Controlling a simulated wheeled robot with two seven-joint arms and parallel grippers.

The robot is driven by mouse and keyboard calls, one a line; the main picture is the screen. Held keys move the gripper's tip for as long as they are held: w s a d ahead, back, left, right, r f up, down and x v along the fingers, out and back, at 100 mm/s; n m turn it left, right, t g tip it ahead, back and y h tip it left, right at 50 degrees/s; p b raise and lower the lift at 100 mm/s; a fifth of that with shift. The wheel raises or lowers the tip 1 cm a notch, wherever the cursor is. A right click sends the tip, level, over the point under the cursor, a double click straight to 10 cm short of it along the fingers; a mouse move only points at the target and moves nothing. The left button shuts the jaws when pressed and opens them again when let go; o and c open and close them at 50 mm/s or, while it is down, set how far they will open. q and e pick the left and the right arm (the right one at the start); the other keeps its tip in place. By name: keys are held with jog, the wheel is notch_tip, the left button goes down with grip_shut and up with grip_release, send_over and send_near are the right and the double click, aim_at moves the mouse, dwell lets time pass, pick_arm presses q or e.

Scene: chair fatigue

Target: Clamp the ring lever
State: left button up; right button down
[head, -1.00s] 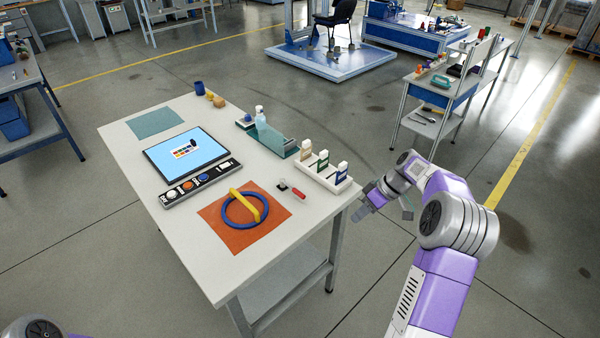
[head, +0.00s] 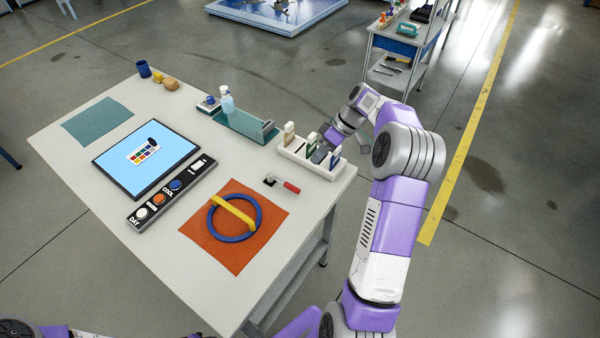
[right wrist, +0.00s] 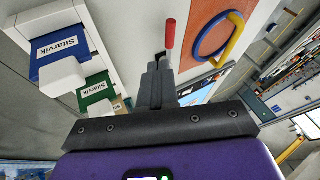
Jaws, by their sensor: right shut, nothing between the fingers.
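A small lever with a red handle (head: 289,187) and a dark base lies on the table beside the orange mat. The red handle also shows in the right wrist view (right wrist: 171,36), just beyond the fingertips. My right gripper (head: 321,153) is over the white rack at the table's right edge. In the right wrist view its fingers (right wrist: 157,75) are together and empty, apart from the red handle as far as I can tell. My left gripper is out of view.
The white rack (head: 293,156) holds several upright labelled blocks close to my right gripper; a blue one (right wrist: 62,48) shows in the wrist view. A teal tray (head: 246,125), a bottle (head: 227,101), a screen (head: 146,158) and a button strip (head: 160,203) stand on the table.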

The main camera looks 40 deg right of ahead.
aim_at(284, 183)
jog(key=b+x, duration=0.1)
jog(key=x, duration=0.9)
jog(key=shift+w+b, duration=0.15)
jog(key=shift+b, duration=0.2)
jog(key=shift+a, duration=0.2)
